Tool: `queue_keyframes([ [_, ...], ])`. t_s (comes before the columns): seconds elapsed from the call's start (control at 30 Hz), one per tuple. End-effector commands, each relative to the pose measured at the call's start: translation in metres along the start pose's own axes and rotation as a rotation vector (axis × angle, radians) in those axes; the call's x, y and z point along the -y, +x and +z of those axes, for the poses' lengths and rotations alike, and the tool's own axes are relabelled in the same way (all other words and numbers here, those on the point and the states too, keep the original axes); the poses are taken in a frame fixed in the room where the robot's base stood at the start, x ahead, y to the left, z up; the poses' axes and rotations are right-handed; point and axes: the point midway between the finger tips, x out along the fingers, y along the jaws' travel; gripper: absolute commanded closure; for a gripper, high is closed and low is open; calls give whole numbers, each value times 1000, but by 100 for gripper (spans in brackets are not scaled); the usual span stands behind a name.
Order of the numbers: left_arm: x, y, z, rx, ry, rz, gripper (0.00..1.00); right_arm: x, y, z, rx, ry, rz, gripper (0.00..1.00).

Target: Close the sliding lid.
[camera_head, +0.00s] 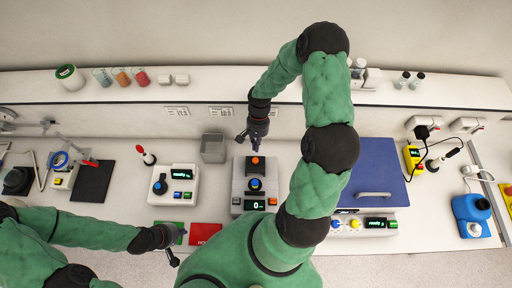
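A blue flat lid (388,160) with a pale bar handle (373,194) lies over a white device (398,214) at the right. A display and several buttons show along its front, and my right arm hides part of its left side. I cannot tell how far the lid is slid. My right gripper (250,141) points down over the back of the grey middle device, away from the lid; its fingers look spread and empty. My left gripper (178,246) is at the front left, by a green mat, with its fingers apart and empty, far from the lid.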

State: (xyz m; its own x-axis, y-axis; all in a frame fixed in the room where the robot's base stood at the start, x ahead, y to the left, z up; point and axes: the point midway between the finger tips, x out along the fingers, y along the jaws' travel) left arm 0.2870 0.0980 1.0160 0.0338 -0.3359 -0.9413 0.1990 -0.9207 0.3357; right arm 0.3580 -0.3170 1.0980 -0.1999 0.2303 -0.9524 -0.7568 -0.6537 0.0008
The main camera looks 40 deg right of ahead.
Motion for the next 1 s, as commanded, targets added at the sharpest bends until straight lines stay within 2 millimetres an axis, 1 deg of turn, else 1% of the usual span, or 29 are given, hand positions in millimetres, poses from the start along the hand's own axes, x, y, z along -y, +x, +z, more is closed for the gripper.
queue_keyframes([
  [0.03,0,-1,0,0,0,0,100,0,6,0,2,0,1,100],
  [0.2,-1,-2,0,0,0,0,100,0,16,0,0,0,0,100],
  [0.63,-1,-2,0,0,0,0,100,0,19,2,-1,-1,-1,100],
  [0.77,1,3,0,0,0,0,100,-2,24,15,0,-2,0,100],
  [1.0,5,14,0,0,0,0,100,-9,37,55,0,-2,0,100],
])
